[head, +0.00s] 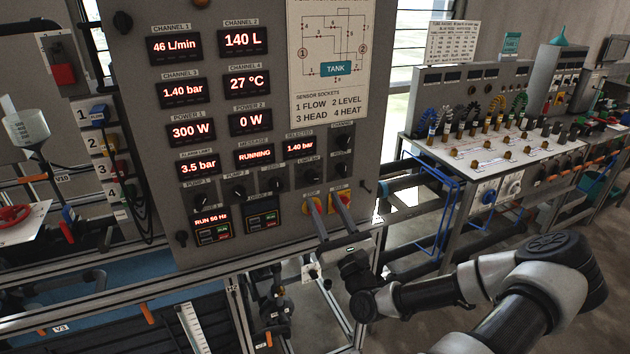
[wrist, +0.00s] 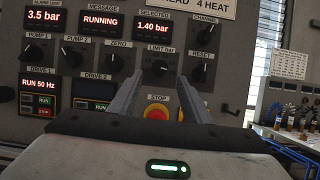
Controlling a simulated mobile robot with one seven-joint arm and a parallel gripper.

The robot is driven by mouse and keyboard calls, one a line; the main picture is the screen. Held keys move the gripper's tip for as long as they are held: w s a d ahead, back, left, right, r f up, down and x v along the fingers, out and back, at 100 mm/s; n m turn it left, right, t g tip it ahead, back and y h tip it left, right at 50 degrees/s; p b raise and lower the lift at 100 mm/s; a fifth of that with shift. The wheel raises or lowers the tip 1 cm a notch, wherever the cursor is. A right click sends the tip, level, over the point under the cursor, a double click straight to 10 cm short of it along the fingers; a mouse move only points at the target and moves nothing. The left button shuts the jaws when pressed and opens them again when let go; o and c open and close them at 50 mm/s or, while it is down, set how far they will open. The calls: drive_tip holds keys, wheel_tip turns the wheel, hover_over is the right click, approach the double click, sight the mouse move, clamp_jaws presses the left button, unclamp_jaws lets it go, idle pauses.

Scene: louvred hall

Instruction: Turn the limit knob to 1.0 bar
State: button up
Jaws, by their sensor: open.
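The limit knob (wrist: 156,65) is a dark round knob under the "LIMIT bar" label in the wrist view. It also shows in the head view (head: 308,175). Its pointer is too small to read. The alarm limit display (head: 198,167) reads 3.5 bar and the selected display (wrist: 153,26) reads 1.40 bar. My gripper (head: 322,203) is open and empty in front of the lower right of the panel. In the wrist view its two fingers (wrist: 157,76) point at the panel, one on each side of the limit knob's lower area, apparently short of it.
Other knobs sit close by: zero (wrist: 116,61), channel (wrist: 207,32) and reset (wrist: 203,60). A red stop button on yellow (wrist: 157,112) lies just below, between the fingers. A bench with coloured cables (head: 480,150) stands to the right.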

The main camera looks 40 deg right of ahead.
sight(314, 180)
drive_tip(key=p+x, duration=0.1)
drive_tip(key=x, duration=0.6)
drive_tip(key=shift+w, duration=0.2)
drive_tip(key=c, duration=1)
drive_tip(key=shift+c, duration=0.2)
drive_tip(key=shift+d+f+n, duration=0.1)
drive_tip(key=shift+n, duration=0.2)
